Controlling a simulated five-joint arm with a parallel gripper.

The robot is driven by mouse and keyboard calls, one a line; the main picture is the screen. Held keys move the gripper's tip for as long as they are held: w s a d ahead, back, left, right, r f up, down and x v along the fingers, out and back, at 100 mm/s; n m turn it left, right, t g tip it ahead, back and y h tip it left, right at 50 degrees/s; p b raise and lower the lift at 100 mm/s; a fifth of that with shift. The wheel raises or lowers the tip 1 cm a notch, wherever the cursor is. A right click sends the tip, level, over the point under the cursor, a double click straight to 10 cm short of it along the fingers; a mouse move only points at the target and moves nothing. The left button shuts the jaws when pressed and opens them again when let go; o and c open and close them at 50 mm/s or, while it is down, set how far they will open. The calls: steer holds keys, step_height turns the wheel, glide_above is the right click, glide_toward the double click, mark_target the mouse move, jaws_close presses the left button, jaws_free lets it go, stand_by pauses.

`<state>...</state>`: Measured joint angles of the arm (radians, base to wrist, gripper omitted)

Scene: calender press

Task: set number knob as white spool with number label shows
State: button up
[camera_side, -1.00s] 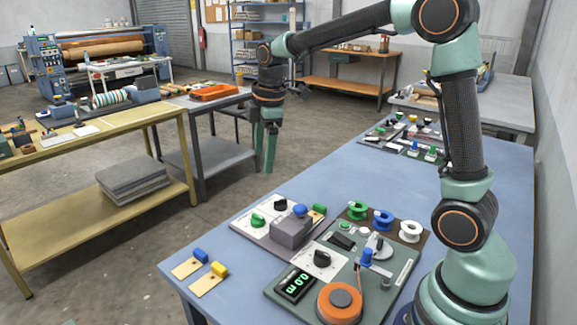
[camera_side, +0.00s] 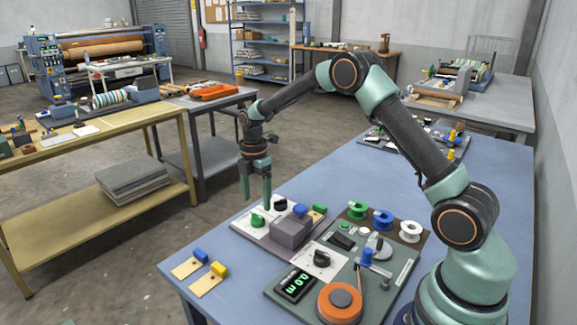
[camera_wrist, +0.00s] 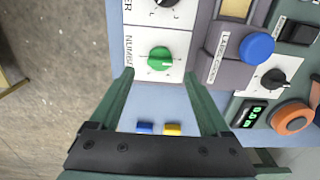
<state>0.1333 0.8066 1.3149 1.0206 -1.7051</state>
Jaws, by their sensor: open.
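The number knob (camera_wrist: 160,58) is green, on a white plate labelled NUMBER in the wrist view. In the side view this green knob (camera_side: 258,220) sits at the left end of the panel. A pale mark shows on it; its setting is too small to read. My gripper (camera_side: 256,197) is open and empty, pointing down just above the knob. In the wrist view my gripper's fingers (camera_wrist: 159,76) stand apart on the near side of the knob, not touching it. The white spool (camera_side: 410,231) stands at the right of the spool row; any number on it is unreadable.
A black knob (camera_side: 280,203) is close beside the green one. A grey box with a blue button (camera_side: 300,210) stands to the right. Green (camera_side: 357,210) and blue (camera_side: 382,219) spools stand farther right. Blue and yellow clips (camera_side: 218,269) lie in front. The table's left edge is close.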

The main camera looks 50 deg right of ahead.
mark_target(258, 215)
steer(key=shift+f, duration=2.7)
jaws_close()
